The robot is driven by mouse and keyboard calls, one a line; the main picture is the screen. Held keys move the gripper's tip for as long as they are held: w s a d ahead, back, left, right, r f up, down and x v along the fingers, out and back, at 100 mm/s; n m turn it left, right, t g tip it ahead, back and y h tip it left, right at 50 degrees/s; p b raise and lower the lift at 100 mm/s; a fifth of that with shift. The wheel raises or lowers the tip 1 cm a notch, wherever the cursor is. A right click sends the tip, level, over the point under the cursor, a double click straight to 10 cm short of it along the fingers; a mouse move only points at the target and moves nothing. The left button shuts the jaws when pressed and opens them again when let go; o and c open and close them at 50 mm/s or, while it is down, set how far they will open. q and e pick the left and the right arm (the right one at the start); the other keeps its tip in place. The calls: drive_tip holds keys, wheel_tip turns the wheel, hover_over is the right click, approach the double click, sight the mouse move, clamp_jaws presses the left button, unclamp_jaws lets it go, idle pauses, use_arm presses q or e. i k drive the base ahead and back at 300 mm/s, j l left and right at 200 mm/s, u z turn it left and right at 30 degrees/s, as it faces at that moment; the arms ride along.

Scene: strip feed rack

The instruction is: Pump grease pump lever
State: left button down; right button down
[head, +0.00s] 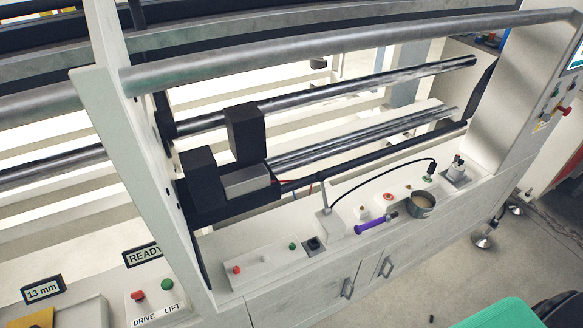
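A purple handle (370,224) with a dark end lies low along the front of the white machine ledge, right of centre. It looks like the pump lever, but I cannot tell whether it is joined to the small pale block (330,222) at its left. A thin upright post (323,190) rises from that block. A black hose (379,172) arcs from near the block to a fitting with a green part (428,178) on the right. Neither of my grippers is in view.
A round cup (422,204) with brownish content stands right of the purple handle. A red button (388,196) sits behind it. Metal rollers (370,87) and a black block (246,134) lie behind the ledge. Cabinet doors (310,295) are below. A green object (497,314) is at bottom right.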

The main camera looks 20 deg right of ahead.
sight(321, 176)
drive_tip(key=l+u, duration=0.45)
drive_tip(key=k+l+u, duration=0.1)
drive_tip(key=l+u, duration=0.3)
drive_tip(key=l, duration=0.2)
drive_tip(key=k+l+u, duration=0.15)
drive_tip(key=l+u, duration=0.3)
drive_tip(key=k+l, duration=0.1)
drive_tip(key=l, duration=0.25)
drive_tip(key=k+l, duration=0.15)
drive_tip(key=l, duration=0.2)
drive_tip(key=k+l, duration=0.1)
drive_tip(key=l, duration=0.25)
drive_tip(key=k+l+u, duration=0.1)
drive_tip(key=l, duration=0.2)
